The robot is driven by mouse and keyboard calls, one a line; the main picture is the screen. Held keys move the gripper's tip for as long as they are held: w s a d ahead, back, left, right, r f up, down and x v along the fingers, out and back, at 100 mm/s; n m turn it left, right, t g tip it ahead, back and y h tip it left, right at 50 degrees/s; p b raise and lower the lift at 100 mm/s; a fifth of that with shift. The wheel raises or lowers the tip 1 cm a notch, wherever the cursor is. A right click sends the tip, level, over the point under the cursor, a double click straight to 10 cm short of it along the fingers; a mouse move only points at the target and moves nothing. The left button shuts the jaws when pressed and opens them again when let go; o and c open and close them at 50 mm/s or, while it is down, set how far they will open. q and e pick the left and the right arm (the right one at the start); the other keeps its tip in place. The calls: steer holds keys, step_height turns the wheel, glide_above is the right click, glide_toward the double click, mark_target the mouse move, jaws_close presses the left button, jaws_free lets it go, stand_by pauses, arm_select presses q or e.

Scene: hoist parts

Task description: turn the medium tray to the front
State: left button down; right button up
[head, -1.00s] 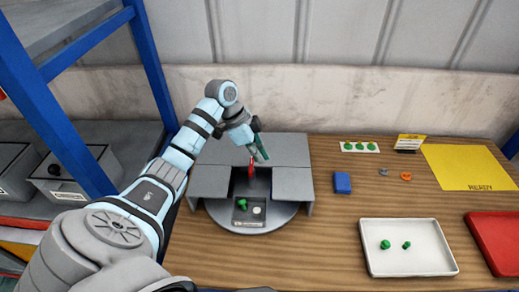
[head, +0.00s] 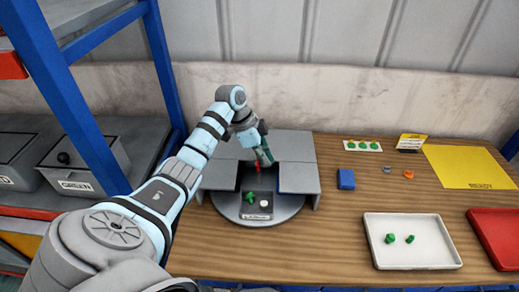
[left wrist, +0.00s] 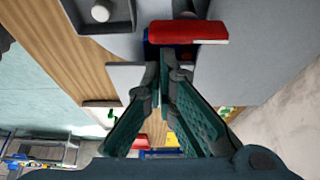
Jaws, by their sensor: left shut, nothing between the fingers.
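A round grey turntable (head: 228,210) stands on the wooden bench under a grey cover (head: 298,146). In the front gap of the cover shows a dark tray (head: 258,197) with a green part (head: 250,198) and a white round part (head: 264,203). Its front label is too small to read, so I cannot tell its size. A red upright piece (head: 257,168) shows behind it; a red bar (left wrist: 187,32) shows in the left wrist view. My left gripper (head: 266,160) is shut and empty, pointing down close to the red piece. Whether they touch is unclear. My right gripper is out of view.
A blue block (head: 346,179) lies right of the turntable. A white tray (head: 412,259) with two green parts, a red tray (head: 497,235) and a yellow mat (head: 470,168) lie farther right. A blue-posted rack with grey bins (head: 85,160) stands at left.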

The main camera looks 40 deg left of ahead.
arm_select(q)
steer(key=shift+w+f, duration=0.1)
steer(key=shift+w, duration=0.1)
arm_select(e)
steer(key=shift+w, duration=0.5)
arm_select(q)
steer(key=shift+s, duration=0.1)
steer(key=shift+f, duration=0.1)
